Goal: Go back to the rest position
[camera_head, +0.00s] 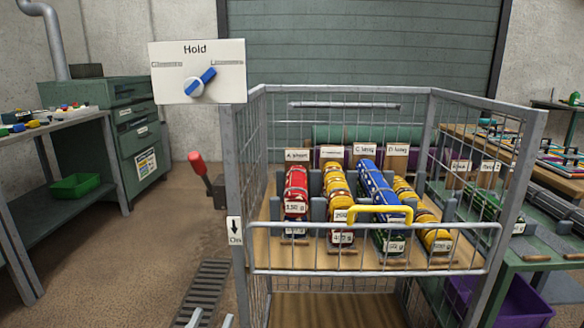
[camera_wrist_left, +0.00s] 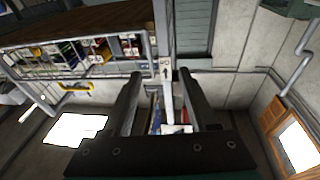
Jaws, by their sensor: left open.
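My left gripper (camera_head: 211,319) shows only as two pale fingertips at the bottom edge of the head view, left of the wire cage. In the left wrist view my left gripper (camera_wrist_left: 160,76) has its two dark fingers apart, with nothing held between them. The wire cage (camera_head: 370,272) stands at centre right with a yellow handle (camera_head: 380,210) on its front. Rolls in red, yellow and blue (camera_head: 296,190) stand in labelled rows inside it. My right gripper is in neither view.
A white "Hold" panel (camera_head: 228,60) with a blue knob (camera_head: 201,82) is at the cage's upper left. A red-handled lever (camera_head: 197,163) stands beside the cage. A workbench (camera_head: 60,128) is at left, a green table (camera_head: 520,262) at right. Floor between workbench and cage is mostly clear.

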